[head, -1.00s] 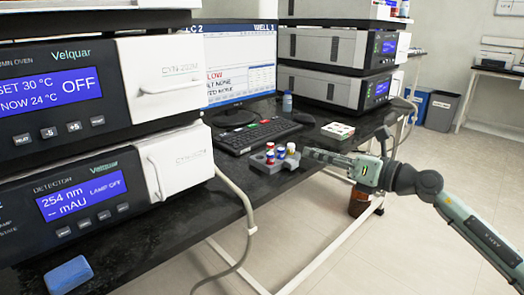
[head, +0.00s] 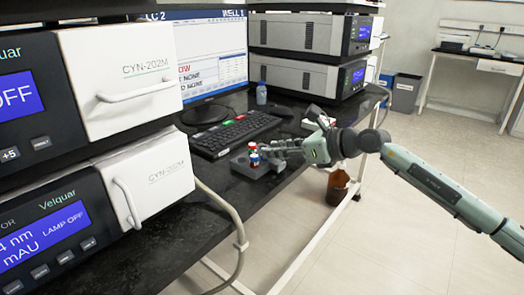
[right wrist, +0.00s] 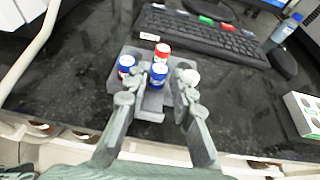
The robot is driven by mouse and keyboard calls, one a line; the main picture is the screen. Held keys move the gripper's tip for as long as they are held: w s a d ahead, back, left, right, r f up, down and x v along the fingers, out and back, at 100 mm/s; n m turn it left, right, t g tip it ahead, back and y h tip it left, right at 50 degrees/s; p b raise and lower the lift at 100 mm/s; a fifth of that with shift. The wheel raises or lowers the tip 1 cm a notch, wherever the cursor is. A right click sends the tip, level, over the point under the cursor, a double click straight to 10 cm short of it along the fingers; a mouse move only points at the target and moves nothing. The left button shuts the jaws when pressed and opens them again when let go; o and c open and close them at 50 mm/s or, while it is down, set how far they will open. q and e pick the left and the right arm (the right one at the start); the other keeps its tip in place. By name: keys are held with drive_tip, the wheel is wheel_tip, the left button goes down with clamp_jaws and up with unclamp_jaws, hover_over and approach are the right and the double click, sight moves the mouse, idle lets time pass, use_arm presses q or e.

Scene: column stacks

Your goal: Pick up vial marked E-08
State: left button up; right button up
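A small grey rack (head: 240,164) on the black bench holds several capped vials, and it also shows in the right wrist view (right wrist: 150,113). In the right wrist view there are a blue-capped vial (right wrist: 158,74), a red-capped vial (right wrist: 162,51), another blue-capped vial (right wrist: 126,64) and a white-capped vial (right wrist: 190,77). No E-08 marking is readable. My right gripper (right wrist: 163,80) is open over the rack. Its fingers stand either side of the middle blue-capped vial; contact cannot be told. In the head view my right gripper (head: 272,153) partly hides the rack. My left gripper is not in view.
A keyboard (head: 235,132) lies just behind the rack, with a monitor (head: 205,65) beyond. A detector and oven stack with a white door (head: 148,182) stands at left.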

drive_tip(key=shift+x, duration=0.85)
drive_tip(key=shift+s+d, duration=0.15)
drive_tip(key=shift+c, duration=0.5)
drive_tip(key=c, duration=0.4)
drive_tip(key=shift+r, duration=0.15)
